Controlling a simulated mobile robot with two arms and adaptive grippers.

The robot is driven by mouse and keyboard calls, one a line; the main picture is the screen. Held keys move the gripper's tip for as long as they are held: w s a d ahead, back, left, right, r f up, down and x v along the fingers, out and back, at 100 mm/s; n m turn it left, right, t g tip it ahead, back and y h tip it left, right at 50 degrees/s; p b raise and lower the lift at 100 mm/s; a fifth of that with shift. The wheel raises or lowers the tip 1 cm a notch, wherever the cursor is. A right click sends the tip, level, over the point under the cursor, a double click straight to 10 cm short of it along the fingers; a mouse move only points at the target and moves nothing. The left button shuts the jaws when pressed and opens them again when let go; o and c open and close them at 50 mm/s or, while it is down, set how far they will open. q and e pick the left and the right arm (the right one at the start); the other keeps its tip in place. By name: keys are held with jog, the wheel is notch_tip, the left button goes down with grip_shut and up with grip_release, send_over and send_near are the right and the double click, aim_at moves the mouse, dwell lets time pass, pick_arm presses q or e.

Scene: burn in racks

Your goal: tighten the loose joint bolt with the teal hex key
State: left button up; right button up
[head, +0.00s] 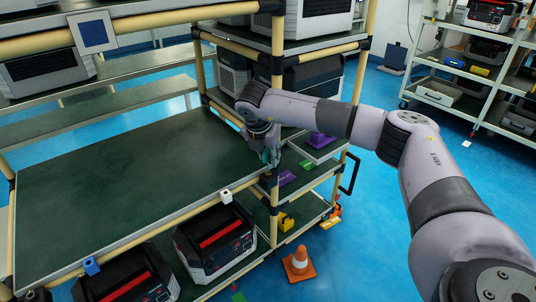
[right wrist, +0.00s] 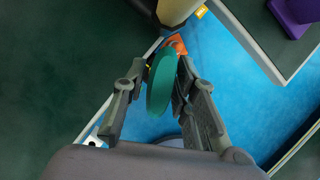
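The teal hex key (right wrist: 160,85) is between the two fingers of my right gripper (right wrist: 163,72) in the right wrist view. Only its rounded teal part is clear; a small teal patch also shows in the head view (head: 267,156). My right gripper (head: 265,152) is shut on it, pointing down beside the rack's front corner post (head: 274,205). A dark pipe joint (head: 267,178) is on this post just below the gripper. I cannot make out the loose bolt itself. My left gripper is not in view.
A wide green shelf (head: 120,165) lies left of the gripper, bare except near its edge. Black-and-white units (head: 215,240) stand below. A narrow side shelf (head: 318,150) holds a purple part (head: 320,140). An orange cone (head: 299,262) stands on the blue floor.

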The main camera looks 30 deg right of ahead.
grip_shut()
jog(key=shift+c, duration=1.1)
grip_release()
grip_shut()
jog(key=shift+m+g, duration=0.5)
jog(key=shift+m, duration=0.6)
jog(key=shift+o, duration=0.2)
grip_release()
grip_shut()
